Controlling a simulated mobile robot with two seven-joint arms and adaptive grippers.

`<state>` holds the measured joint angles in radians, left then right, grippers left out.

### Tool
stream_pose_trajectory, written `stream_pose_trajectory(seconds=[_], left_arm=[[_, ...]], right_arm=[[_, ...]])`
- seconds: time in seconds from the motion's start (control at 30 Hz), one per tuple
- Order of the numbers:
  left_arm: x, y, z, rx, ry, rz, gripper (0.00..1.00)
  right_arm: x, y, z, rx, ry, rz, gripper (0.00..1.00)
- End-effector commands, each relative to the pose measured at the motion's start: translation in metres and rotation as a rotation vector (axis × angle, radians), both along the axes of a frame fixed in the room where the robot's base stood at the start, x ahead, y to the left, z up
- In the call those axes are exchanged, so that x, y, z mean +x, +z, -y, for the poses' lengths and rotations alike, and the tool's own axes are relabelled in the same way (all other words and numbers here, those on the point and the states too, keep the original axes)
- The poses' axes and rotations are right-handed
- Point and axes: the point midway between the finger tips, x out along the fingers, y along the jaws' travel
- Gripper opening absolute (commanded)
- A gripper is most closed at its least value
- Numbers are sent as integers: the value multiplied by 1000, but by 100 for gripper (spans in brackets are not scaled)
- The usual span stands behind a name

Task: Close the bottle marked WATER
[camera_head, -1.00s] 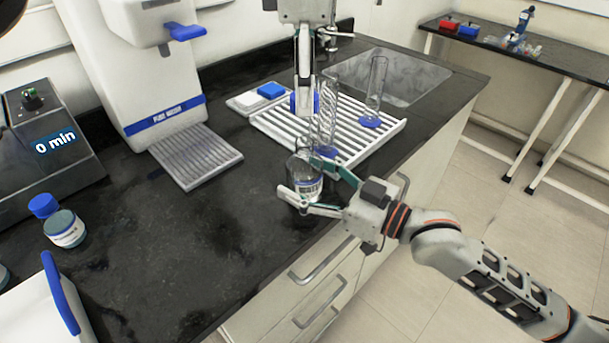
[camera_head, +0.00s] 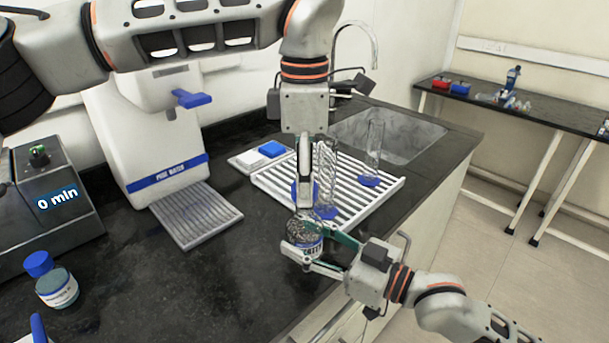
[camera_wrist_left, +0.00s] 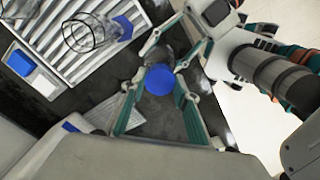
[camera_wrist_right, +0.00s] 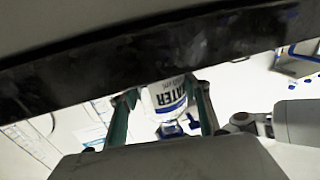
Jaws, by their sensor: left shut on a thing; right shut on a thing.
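The WATER bottle (camera_head: 304,228) is a clear bottle with a white and blue label, upright in the head view. My right gripper (camera_head: 312,248) is shut around its body; the label also shows between the fingers in the right wrist view (camera_wrist_right: 168,97). My left gripper (camera_head: 304,195) points down from above, directly over the bottle's neck. It is shut on a blue cap (camera_wrist_left: 159,80), which lies between its fingers in the left wrist view. The cap is at or just above the bottle's mouth; I cannot tell whether it is seated, as the fingers hide the neck.
A white slatted rack (camera_head: 352,200) with glass cylinders on blue bases stands right behind the bottle. The dark counter (camera_head: 210,280) is clear in front.

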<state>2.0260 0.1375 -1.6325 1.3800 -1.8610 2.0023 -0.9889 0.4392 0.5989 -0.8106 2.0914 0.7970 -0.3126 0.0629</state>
Motion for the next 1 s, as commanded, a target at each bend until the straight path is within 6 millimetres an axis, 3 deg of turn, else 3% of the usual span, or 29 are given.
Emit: stream_pose_trajectory(seconds=[1.0], left_arm=[[0, -18, 0, 0, 0, -1, 20]], right_arm=[[0, 0, 0, 0, 0, 0, 8]])
